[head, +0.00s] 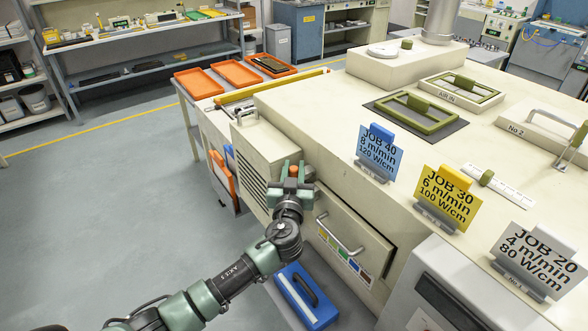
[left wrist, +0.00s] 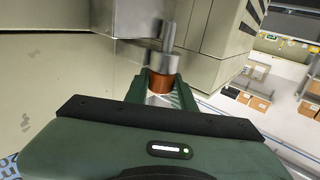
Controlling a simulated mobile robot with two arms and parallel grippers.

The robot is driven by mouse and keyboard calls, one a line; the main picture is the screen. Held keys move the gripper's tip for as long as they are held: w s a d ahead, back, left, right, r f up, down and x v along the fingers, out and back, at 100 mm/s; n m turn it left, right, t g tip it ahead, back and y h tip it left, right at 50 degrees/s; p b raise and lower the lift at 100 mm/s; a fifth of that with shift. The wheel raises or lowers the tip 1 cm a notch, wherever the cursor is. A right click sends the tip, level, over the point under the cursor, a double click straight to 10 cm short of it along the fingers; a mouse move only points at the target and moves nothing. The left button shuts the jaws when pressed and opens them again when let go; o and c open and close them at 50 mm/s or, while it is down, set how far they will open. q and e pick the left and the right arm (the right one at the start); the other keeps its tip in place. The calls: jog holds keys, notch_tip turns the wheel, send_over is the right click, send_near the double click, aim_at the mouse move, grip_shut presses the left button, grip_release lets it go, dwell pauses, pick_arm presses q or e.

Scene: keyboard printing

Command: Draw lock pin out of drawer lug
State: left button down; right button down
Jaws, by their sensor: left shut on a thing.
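My left gripper (head: 291,172) is at the front of the cream machine, beside the upper left corner of the drawer (head: 345,229). It is shut on the orange-brown knob of the lock pin (left wrist: 161,81), which sits between the fingers in the left wrist view. A grey metal collar and a thin metal rod (left wrist: 169,35) show just beyond the knob, in line with it. The drawer lug is not clearly distinguishable, so how far the pin sits in it cannot be told. The drawer has a bar handle (head: 338,236) and looks closed. My right gripper is out of view.
A louvred box (head: 262,158) juts out left of the gripper. A blue case (head: 303,297) lies below the drawer. Job cards stand on the machine top, blue (head: 377,152), yellow (head: 445,197) and white (head: 532,258). Open floor (head: 110,200) lies to the left.

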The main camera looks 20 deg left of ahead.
aim_at(294, 168)
pick_arm(q)
jog(key=shift+r+p, duration=1)
jog(key=shift+r, duration=0.85)
jog(key=shift+r+p, duration=0.7)
jog(key=shift+r, duration=0.7)
jog(key=shift+r, duration=0.15)
notch_tip(294, 168, up, 4)
jog(key=shift+f+p, duration=0.1)
jog(key=shift+p, duration=1)
jog(key=shift+f, duration=0.1)
